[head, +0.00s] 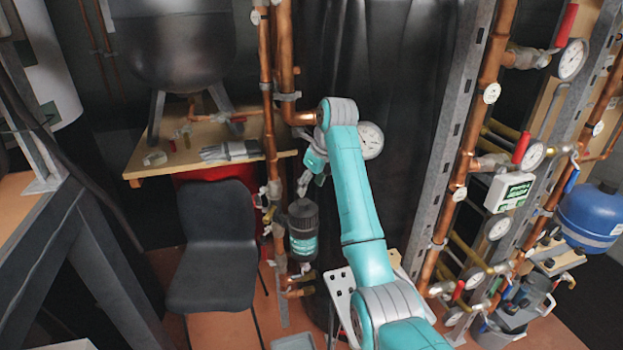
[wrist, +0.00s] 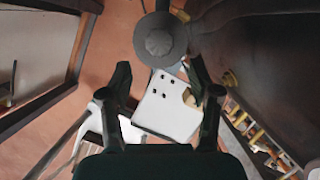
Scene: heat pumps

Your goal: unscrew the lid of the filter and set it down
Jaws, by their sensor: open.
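The filter (head: 303,243) is a dark cylinder with a teal-tinted clear bowl, mounted upright beside the copper pipes in the head view. Its dark round lid (head: 303,209) is on top. In the wrist view I see the lid (wrist: 159,42) from above as a grey disc with a raised centre, at the top middle. My gripper (wrist: 158,70) is open, its two dark fingers apart with nothing between them. The lid lies beyond the fingertips, and I see no contact. In the head view my gripper (head: 308,180) is just above the lid, partly hidden by my teal arm.
Vertical copper pipes (head: 265,90) run close beside the filter. A black chair (head: 215,240) stands left, below a wooden shelf (head: 145,165) with gloves (head: 230,150). A grey tray (head: 293,342) is at the bottom edge.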

